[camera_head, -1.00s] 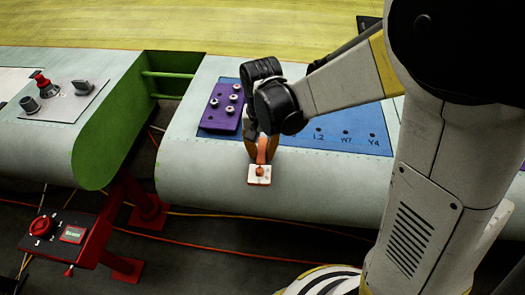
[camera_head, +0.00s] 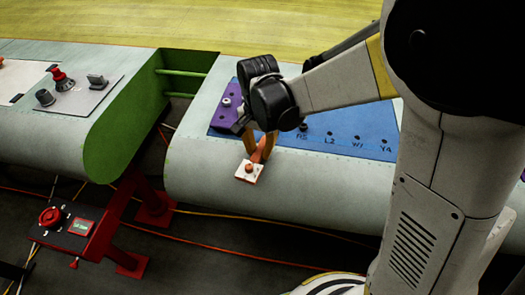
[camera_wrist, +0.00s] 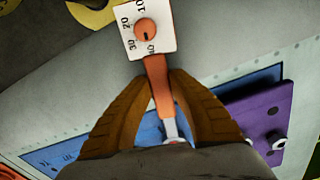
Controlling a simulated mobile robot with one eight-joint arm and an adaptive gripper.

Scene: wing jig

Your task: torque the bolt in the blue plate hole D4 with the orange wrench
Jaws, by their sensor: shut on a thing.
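My gripper (camera_head: 261,146) is shut on the orange wrench (camera_wrist: 156,70), with a finger on either side of its handle in the wrist view. The wrench's white dial end (camera_head: 249,171) hangs over the wing's curved front edge. In the wrist view the dial (camera_wrist: 146,33) carries numbers and a dark pointer. A metal shaft (camera_wrist: 171,131) runs from the handle back under my gripper; its far end is hidden. The blue plate (camera_head: 350,130) lies on the wing, with L2, W1 and Y4 readable. I cannot make out D4 or its bolt.
A purple plate (camera_wrist: 262,118) with bolts lies on the blue plate's left end, partly hidden by my gripper in the head view. A grey panel with knobs (camera_head: 78,90) sits left of the green gap. A red box with a green display (camera_head: 82,227) stands lower left.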

